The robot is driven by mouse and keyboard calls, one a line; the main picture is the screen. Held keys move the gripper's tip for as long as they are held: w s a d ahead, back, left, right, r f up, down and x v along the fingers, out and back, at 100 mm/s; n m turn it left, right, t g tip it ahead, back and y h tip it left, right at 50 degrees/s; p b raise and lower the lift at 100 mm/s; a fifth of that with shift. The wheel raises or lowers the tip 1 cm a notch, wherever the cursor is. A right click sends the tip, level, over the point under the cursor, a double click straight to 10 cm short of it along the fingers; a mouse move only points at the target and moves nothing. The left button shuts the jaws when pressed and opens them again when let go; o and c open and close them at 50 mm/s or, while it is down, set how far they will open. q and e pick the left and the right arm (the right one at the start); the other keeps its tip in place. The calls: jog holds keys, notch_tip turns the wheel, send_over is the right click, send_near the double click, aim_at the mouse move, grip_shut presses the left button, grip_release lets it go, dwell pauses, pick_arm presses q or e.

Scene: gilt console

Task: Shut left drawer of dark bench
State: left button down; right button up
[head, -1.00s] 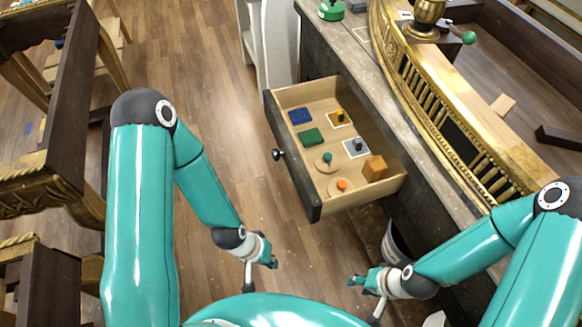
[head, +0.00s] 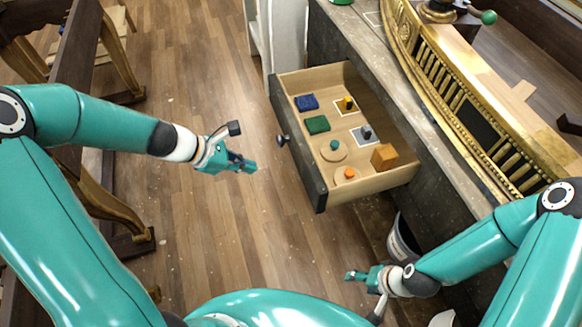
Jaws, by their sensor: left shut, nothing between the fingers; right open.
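The left drawer (head: 305,160) of the dark bench (head: 345,45) is pulled out, its dark front facing left with a round dark knob (head: 282,140). My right gripper (head: 352,276) is open and empty, below the drawer in the picture, near the bench's front.
A gilt railing (head: 455,100) runs along the bench top. A white cabinet (head: 285,35) stands beyond the drawer. A bucket (head: 400,240) is on the floor by the bench, near my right arm. Dark gilt furniture (head: 95,50) stands at left; the wooden floor between is clear.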

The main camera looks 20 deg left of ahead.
aim_at(300, 166)
pick_arm(q)
jog(key=shift+n+t, duration=0.3)
jog(key=shift+n, duration=0.1)
jog(key=w+d+f, duration=0.2)
jog(key=w+d+f+b, duration=0.1)
jog(key=w+d, duration=0.1)
jog(key=d, duration=0.1)
jog(key=w+d+f+b, duration=0.1)
jog(key=w+d+f, duration=0.1)
jog(key=d, duration=0.1)
jog(key=shift+w+f, duration=0.2)
jog(key=shift+f, duration=0.1)
jog(key=shift+w+d, duration=0.35)
jog(key=shift+d, duration=0.15)
